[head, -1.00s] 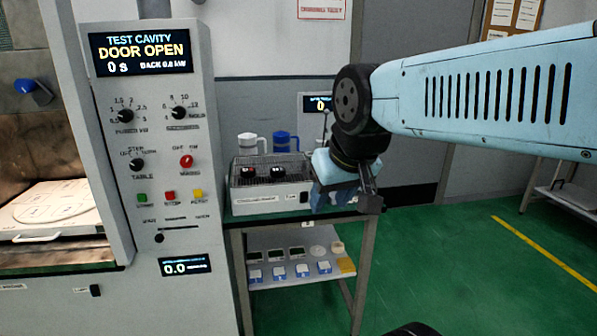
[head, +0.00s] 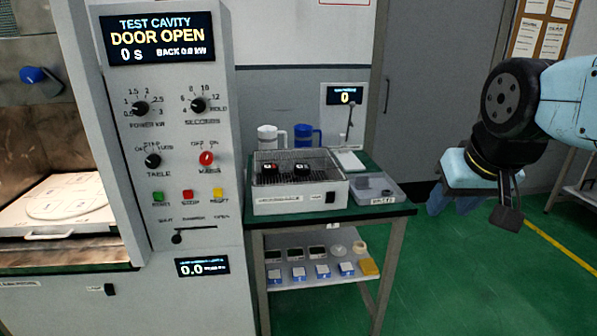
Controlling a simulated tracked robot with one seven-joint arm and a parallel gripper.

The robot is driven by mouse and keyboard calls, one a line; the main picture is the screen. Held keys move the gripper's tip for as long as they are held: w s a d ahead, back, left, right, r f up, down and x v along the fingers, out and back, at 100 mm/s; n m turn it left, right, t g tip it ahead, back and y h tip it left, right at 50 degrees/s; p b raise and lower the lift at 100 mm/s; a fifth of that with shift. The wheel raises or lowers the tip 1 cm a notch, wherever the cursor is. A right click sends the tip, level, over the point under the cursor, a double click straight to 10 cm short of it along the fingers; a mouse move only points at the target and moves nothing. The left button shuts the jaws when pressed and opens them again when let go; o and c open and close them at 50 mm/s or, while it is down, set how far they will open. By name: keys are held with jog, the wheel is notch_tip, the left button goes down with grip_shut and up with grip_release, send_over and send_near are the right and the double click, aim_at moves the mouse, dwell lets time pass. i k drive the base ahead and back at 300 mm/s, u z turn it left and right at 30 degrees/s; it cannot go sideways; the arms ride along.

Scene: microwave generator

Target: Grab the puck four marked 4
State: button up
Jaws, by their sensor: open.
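Two small dark pucks, a left one (head: 270,170) and a right one (head: 302,168), sit on the wire rack (head: 322,156) on top of the green-topped table. Each has a small pale and red mark, too small to read. Several blue-and-white blocks, one at the right end of their row (head: 346,269), stand on the lower shelf; their marks are not legible. I cannot tell which item bears the 4. My gripper (head: 474,206) is open and empty, right of the table and apart from everything on it.
A clear tray (head: 378,188) stands right of the rack. The control panel (head: 180,120) and open cavity are at left. Green floor (head: 440,290) is free at right.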

aim_at(301, 169)
jog(key=z, duration=0.1)
jog(key=i, duration=1)
jog(key=u, duration=0.1)
